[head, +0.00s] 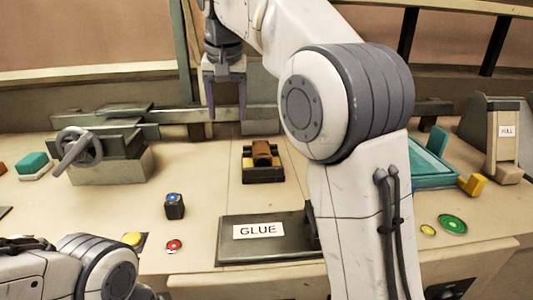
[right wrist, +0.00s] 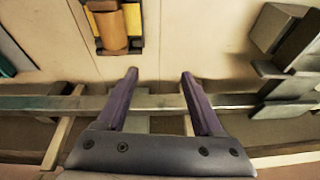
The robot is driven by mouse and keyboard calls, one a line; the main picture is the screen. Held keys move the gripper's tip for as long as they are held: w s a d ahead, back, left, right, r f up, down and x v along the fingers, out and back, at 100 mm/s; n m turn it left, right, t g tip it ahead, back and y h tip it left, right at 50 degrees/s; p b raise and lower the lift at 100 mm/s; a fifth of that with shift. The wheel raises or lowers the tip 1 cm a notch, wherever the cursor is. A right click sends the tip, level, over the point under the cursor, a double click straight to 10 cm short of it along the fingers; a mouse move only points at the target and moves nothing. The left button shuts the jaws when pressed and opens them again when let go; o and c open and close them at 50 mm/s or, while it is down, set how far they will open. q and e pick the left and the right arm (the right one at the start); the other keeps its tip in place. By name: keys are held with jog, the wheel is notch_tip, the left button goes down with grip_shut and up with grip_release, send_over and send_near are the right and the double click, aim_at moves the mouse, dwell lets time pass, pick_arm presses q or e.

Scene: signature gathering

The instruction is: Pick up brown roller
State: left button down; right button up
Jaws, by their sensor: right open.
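The brown roller (head: 262,153) lies on a small dark stand with yellow parts (head: 264,173) in the middle of the bench. In the right wrist view the roller (right wrist: 110,31) shows at the top left, beyond the fingertips. My right gripper (head: 227,115) is open and empty, pointing down above and behind the roller, apart from it. Its two purple fingers also show in the right wrist view (right wrist: 160,76), with nothing between them. My left arm shows at the lower left of the head view; its gripper is out of view.
A grey handwheel device (head: 75,150) stands at the left. A dark GLUE plate (head: 235,245), a small dark block with a blue top (head: 174,206) and a red button (head: 174,246) are in front. A teal tray (head: 425,165) is at the right. A rail (head: 185,116) runs along the back.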

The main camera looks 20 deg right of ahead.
aim_at(260, 147)
jog(key=s+d+f+g, duration=0.1)
jog(key=s+d+f+g+h+b, duration=0.1)
jog(key=d+f+g, duration=0.1)
jog(key=s+d+f+g+b, duration=0.1)
jog(key=d, duration=0.1)
jog(key=shift+d+f+n+h, duration=0.2)
jog(key=shift+n+h, duration=0.2)
jog(key=b+x, duration=0.2)
jog(key=x, duration=0.1)
jog(key=b+x, duration=0.1)
jog(key=shift+s+f, duration=0.35)
jog(key=shift+f, duration=0.45)
pick_arm(q)
jog(key=f+n, duration=0.5)
jog(key=shift+d, duration=0.25)
jog(key=shift+r, duration=0.1)
pick_arm(e)
jog(key=shift+r, duration=0.1)
grip_shut()
